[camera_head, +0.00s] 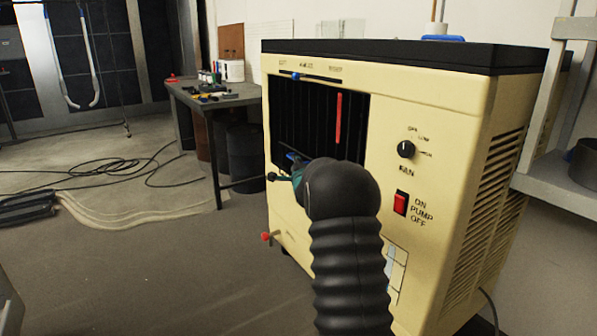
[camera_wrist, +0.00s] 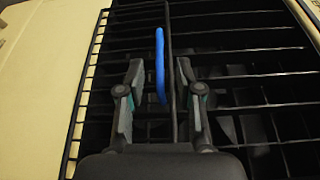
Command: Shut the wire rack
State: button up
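The wire rack (camera_wrist: 235,55) is a black grille of thin bars. In the head view, the dark grille (camera_head: 305,115) fills the front opening of a cream cooler cabinet (camera_head: 290,205). A blue handle (camera_wrist: 160,62) stands up from the rack beside a long black bar. My gripper (camera_wrist: 157,85) has its fingers spread, one on each side of the blue handle and black bar, with gaps visible to the handle. In the head view, my gripper (camera_head: 287,170) is at the opening's lower left, partly hidden by my dark wrist. How far the rack is open cannot be told.
The cabinet front has a fan knob (camera_head: 406,149), a red pump switch (camera_head: 400,203) and a red-tipped tap (camera_head: 267,237). A workbench (camera_head: 222,100) stands behind at left. Black cables (camera_head: 100,170) lie on the floor at left. A grey shelf (camera_head: 560,180) stands close at right.

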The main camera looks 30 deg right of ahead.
jog(key=shift+v, duration=2.6)
jog(key=s+f+n+g, duration=0.4)
jog(key=f+n+g, duration=0.15)
jog(key=f, duration=0.55)
jog(key=s+a+f+n+g+y, duration=0.25)
jog(key=s+a+n+g, duration=0.2)
jog(key=s, duration=0.55)
jog(key=s+a+r+n+y+p, duration=0.1)
jog(key=s+a+r+n, duration=0.3)
jog(key=s+a, duration=0.4)
jog(key=s+a+r+n+y+p, duration=0.1)
jog(key=s+a+r+n, duration=0.3)
jog(key=s, duration=1.1)
jog(key=s+a+r+n+g+y+p, duration=0.1)
jog(key=s+a+r+n+p, duration=0.1)
jog(key=s+a+r+n, duration=0.2)
jog(key=s+a+r, duration=0.3)
jog(key=s+a, duration=0.5)
jog(key=shift+r, duration=0.15)
jog(key=shift+s+a, duration=0.1)
